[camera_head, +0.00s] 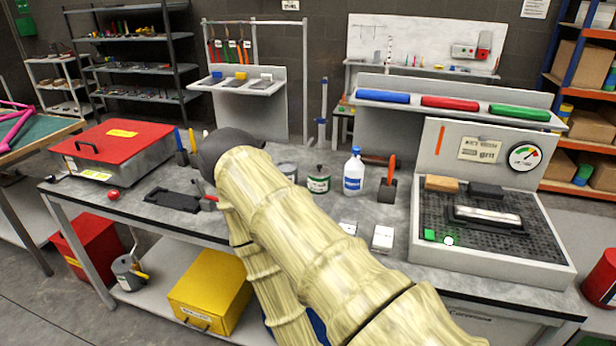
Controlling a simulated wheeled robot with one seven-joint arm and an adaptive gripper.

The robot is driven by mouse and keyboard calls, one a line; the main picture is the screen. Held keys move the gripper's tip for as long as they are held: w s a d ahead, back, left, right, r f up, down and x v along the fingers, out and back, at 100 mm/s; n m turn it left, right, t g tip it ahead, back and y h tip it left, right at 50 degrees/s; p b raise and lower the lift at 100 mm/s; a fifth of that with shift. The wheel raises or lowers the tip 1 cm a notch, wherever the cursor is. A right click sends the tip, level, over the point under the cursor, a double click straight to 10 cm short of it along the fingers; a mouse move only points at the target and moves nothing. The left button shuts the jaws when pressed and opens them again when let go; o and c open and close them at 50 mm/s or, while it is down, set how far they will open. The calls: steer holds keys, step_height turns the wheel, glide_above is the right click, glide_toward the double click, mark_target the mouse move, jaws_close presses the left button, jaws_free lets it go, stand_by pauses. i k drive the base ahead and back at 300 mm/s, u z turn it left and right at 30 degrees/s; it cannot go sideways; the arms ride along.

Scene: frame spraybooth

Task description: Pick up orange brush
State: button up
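What looks like the orange brush (388,184) stands on the grey bench right of centre, with an orange handle up and a dark, blocky lower part. It stands just right of a white bottle with a blue label (353,172). My arm, in a cream ribbed sleeve, crosses the middle of the view from the lower right up to a dark rounded joint over the bench. My gripper does not show, so I cannot tell where its fingers are or what they hold. The brush stands to the right of the arm, apart from it in the picture.
Cans (318,184) and small white boxes (383,238) are near the brush. A grey station with a gauge and perforated top (490,255) stands to the right. A red-lidded box (112,142) and black tray (172,201) are left. My arm hides part of the bench.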

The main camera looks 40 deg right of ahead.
mark_target(391, 167)
steer(key=u, duration=0.6)
steer(key=i, duration=2.25)
steer(key=z, duration=2.65)
